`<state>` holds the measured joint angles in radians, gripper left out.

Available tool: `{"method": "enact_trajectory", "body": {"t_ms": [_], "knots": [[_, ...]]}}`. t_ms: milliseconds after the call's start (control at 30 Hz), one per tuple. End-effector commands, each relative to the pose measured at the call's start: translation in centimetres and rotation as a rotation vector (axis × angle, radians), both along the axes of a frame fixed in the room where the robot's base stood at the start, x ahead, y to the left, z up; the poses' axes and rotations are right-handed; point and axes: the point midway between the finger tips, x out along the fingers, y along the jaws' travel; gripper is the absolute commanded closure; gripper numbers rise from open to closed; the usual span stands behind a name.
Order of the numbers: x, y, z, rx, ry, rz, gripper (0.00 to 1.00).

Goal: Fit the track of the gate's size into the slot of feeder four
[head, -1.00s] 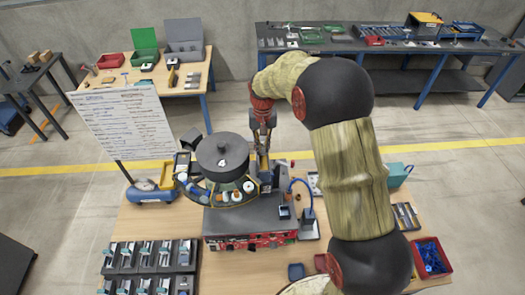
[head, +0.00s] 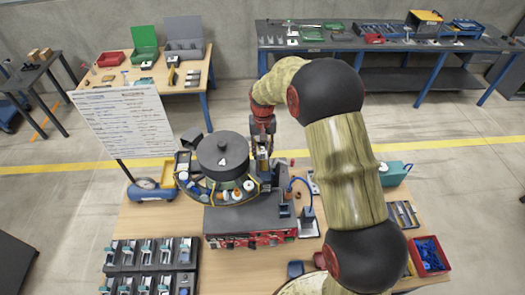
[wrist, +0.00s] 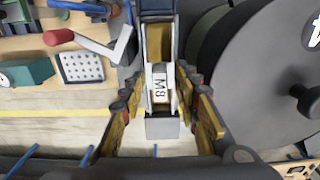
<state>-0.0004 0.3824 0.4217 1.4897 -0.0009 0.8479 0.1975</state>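The feeder's dark bowl, marked 4 (head: 222,150), stands on the grey machine on the table; part of its drum also fills the right of the wrist view (wrist: 265,75). A narrow track with a white M8 label (wrist: 159,84) and a grey end block (wrist: 162,128) lies in line with a channel beside the bowl. My gripper (wrist: 160,75) has one finger on each side of the track, with small gaps showing; it looks open. In the head view my gripper (head: 263,145) points down just right of the bowl. Whether the track is fully seated is hidden.
A written board (head: 125,122) stands left of the feeder. Several tracks lie in grey holders (head: 150,255) at the front left. A red bin (head: 430,256) is at the front right. A blue cable (head: 303,186) runs close to the gripper's right.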

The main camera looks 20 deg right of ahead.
Motion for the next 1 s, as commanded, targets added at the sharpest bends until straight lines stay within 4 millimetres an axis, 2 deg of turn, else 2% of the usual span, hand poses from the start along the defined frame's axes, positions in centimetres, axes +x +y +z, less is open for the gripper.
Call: {"method": "enact_trajectory", "body": {"t_ms": [267, 367, 700, 1000], "knots": [[0.1, 0.0, 0.8, 0.0, -0.002, 0.0, 0.69], [0.1, 0.0, 2.2, 0.0, -0.004, 0.0, 0.69], [0.1, 0.0, 8.9, 0.0, -0.004, 0.0, 0.69], [-0.1, 0.0, 12.2, 0.0, -0.003, 0.001, 0.69]]}}
